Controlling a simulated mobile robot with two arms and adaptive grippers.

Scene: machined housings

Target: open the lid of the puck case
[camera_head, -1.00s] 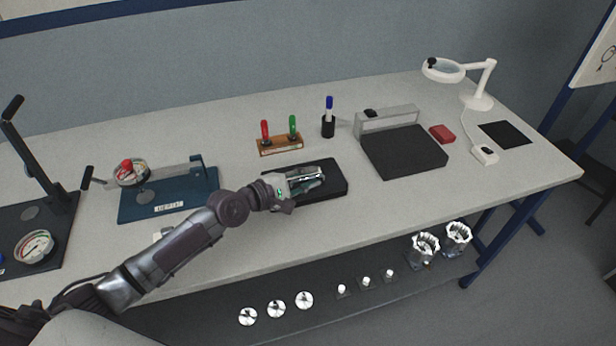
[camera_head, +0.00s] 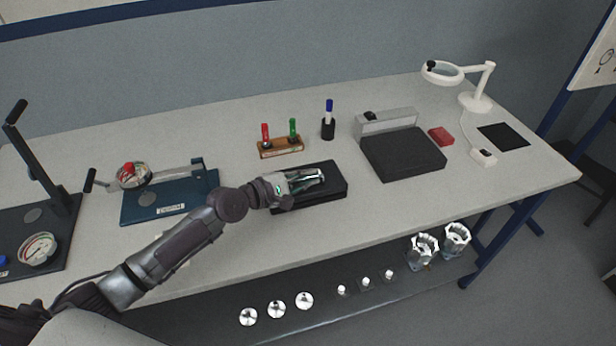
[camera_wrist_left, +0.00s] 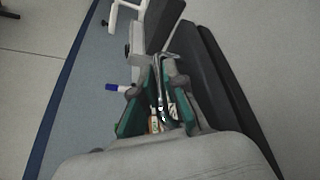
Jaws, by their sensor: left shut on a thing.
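The puck case appears to be the flat black case (camera_head: 337,183) near the middle of the table, partly hidden by my left gripper. Its dark side also shows in the left wrist view (camera_wrist_left: 222,95), running along the right of the gripper. My left gripper (camera_head: 316,177) reaches in from the left, low over the case's top. The grip point is partly hidden. No gap under the lid can be made out. My right gripper is out of view.
Behind the case stand a wooden marker holder (camera_head: 281,147) and a black pen cup (camera_head: 328,128). A blue fixture (camera_head: 170,203) lies to the left, a black plate (camera_head: 403,155) to the right. The table in front of the case is clear.

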